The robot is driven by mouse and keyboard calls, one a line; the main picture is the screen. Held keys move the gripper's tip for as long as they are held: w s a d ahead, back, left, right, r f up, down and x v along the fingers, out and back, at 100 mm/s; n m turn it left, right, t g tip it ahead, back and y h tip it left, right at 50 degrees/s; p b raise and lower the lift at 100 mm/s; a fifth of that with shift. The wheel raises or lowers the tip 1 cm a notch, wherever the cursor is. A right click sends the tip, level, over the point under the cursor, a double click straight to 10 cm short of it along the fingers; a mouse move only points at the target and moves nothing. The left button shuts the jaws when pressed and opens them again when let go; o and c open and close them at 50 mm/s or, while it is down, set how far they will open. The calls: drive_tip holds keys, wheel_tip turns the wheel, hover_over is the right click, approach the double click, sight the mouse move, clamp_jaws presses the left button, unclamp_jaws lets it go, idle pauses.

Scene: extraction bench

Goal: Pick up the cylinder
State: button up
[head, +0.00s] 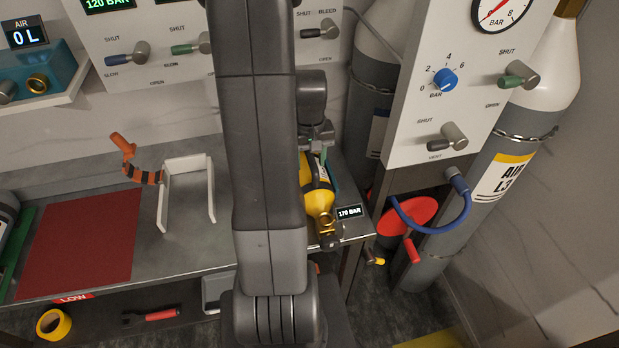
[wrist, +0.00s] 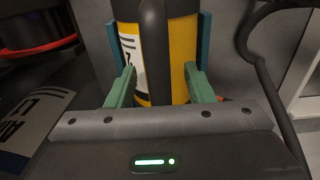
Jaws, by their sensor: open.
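The cylinder (head: 315,192) is yellow with a dark band and a brass valve at its near end. It lies at the right end of the bench, partly hidden behind my arm in the head view. In the wrist view the cylinder (wrist: 180,52) shows yellow and dark grey with a white label. My gripper (wrist: 160,88) has its two green fingers apart, one on each side of the cylinder. I cannot tell whether they touch it. In the head view my gripper (head: 322,150) is mostly hidden at the cylinder's far end.
A white stand (head: 187,167) and a red mat (head: 85,240) are on the bench. The gauge panel (head: 440,110), a blue hose (head: 440,222) and large gas bottles (head: 500,170) stand close on the right.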

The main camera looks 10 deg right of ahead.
drive_tip(key=shift+f, duration=0.25)
drive_tip(key=c, duration=0.9)
drive_tip(key=shift+s, duration=0.1)
clamp_jaws()
drive_tip(key=shift+s+a+f, duration=0.1)
drive_tip(key=shift+s+f, duration=0.05)
